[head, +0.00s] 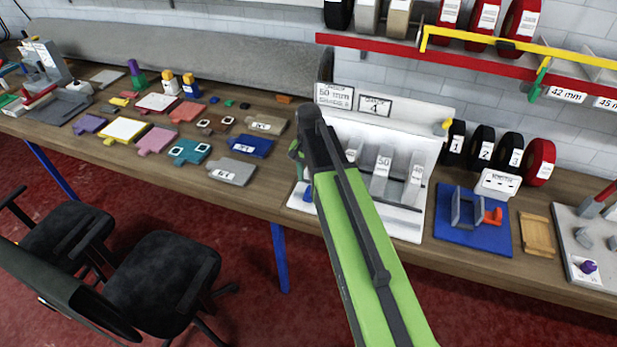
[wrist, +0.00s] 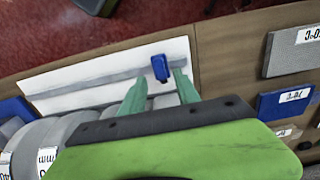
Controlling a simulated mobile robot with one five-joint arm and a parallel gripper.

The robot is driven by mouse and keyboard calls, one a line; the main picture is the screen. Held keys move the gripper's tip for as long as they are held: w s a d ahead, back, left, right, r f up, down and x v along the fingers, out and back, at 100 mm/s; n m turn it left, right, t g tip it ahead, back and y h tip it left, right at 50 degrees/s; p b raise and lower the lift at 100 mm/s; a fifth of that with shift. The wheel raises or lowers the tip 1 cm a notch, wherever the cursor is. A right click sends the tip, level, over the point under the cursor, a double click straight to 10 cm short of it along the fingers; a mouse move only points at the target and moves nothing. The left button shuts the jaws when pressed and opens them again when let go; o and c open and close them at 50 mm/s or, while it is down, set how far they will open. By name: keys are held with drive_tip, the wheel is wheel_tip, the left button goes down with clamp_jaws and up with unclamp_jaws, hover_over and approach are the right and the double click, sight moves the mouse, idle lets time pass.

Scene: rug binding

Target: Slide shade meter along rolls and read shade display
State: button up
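A white stand (head: 412,222) holds several grey rolls (head: 381,172) on the bench, with "50" on one label. In the wrist view the grey rolls (wrist: 65,130) lie at lower left, beside a white board with a grey strip (wrist: 85,88). A small blue block (wrist: 160,68), possibly the shade meter, sits at that strip. It also shows as a blue bit in the head view (head: 308,195). My gripper (wrist: 160,76) is open, its two teal fingers on either side of the block with gaps visible. In the head view my arm hides most of the gripper. I see no readable shade display.
Signs reading "50 mm" (head: 335,96) and "4" (head: 375,105) stand behind the stand. Labelled sample plates (head: 232,170) lie to its left. A blue fixture (head: 472,235) and black rolls (head: 482,146) are at right. Chairs (head: 160,280) stand in front.

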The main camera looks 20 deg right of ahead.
wheel_tip(320, 180, up, 12)
drive_tip(key=p, duration=1)
drive_tip(key=shift+f, duration=0.2)
drive_tip(key=b, duration=0.6)
hover_over(309, 189)
drive_tip(key=a, duration=0.1)
wheel_tip(309, 189, down, 5)
drive_tip(key=s+a+f+n+b, duration=0.3)
drive_tip(key=s+f+n+b, duration=0.4)
drive_tip(key=s+f+b, duration=0.2)
drive_tip(key=s+f, duration=0.1)
drive_tip(key=s, duration=0.1)
drive_tip(key=shift+s+a+f+b, duration=0.25)
drive_tip(key=shift+s+a+b, duration=0.05)
drive_tip(key=shift+s+b, duration=0.1)
drive_tip(key=shift+c, duration=0.2)
